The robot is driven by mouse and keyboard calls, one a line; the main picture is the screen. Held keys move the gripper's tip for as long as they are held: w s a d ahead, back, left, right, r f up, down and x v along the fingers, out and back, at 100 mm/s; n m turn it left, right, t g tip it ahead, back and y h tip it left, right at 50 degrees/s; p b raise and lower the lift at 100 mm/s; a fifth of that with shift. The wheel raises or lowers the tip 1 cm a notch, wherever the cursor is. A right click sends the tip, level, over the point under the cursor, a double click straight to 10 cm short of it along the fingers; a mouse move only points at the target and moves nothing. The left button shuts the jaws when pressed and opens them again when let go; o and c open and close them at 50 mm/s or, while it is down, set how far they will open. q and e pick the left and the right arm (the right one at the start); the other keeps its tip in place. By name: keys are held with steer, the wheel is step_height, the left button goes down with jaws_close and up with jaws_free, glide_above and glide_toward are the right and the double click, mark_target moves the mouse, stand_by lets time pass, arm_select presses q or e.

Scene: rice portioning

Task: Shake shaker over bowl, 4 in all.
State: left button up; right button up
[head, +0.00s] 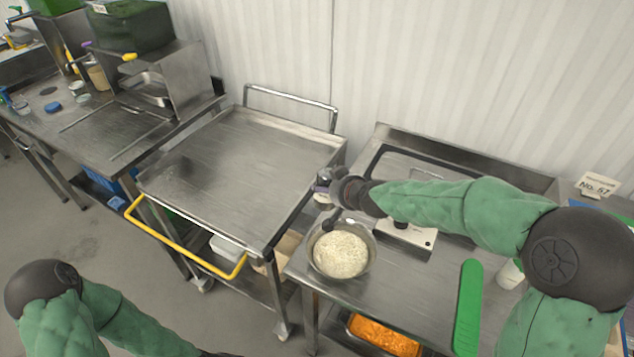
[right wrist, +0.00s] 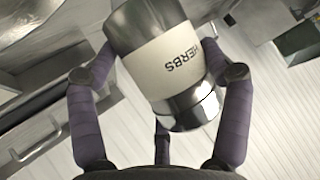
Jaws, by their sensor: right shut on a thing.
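The shaker is a metal cylinder with a white band marked HERBS; it fills the middle of the right wrist view (right wrist: 165,68). It shows small in the head view (head: 322,186). My right gripper (right wrist: 165,100) is shut on it, with purple-grey fingers on both sides; the shaker looks tilted in the wrist view. In the head view my right gripper (head: 328,190) is just behind the bowl's far rim in the picture. The bowl (head: 312,262) is round and metallic, full of pale rice (head: 341,254), near the right table's left edge. My left gripper is out of view; its arm shows at lower left.
A flat device with a light front panel (head: 409,237) stands right of the bowl. A green long-handled tool (head: 468,305) lies further right. An orange-filled tray (head: 384,337) is below at the front. The steel cart (head: 235,165) on the left has a clear top.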

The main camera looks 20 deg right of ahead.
steer(key=s+d+g, duration=0.1)
steer(key=s, duration=0.2)
steer(key=s+d+m+g+y, duration=0.1)
steer(key=s, duration=0.2)
steer(key=s+d+m, duration=0.1)
steer(key=s, duration=0.2)
steer(key=shift+s+d+r+g+y, duration=0.1)
steer(key=shift+d+r+g+y, duration=0.05)
steer(key=shift+g+y, duration=0.2)
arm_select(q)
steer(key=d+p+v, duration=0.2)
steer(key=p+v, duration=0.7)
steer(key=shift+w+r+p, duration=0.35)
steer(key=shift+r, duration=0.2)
arm_select(e)
steer(key=s+a+r+m+g+y, duration=0.3)
steer(key=s+a+m+g+y, duration=0.3)
steer(key=y, duration=0.5)
steer(key=shift+s+a+r+m+g, duration=0.4)
steer(key=shift+s+a+g, duration=0.5)
steer(key=shift+a+g, duration=0.25)
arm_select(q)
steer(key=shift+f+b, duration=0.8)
arm_select(e)
step_height(320, 180, down, 3)
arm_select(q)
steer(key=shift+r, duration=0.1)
arm_select(e)
steer(key=shift+r, duration=0.15)
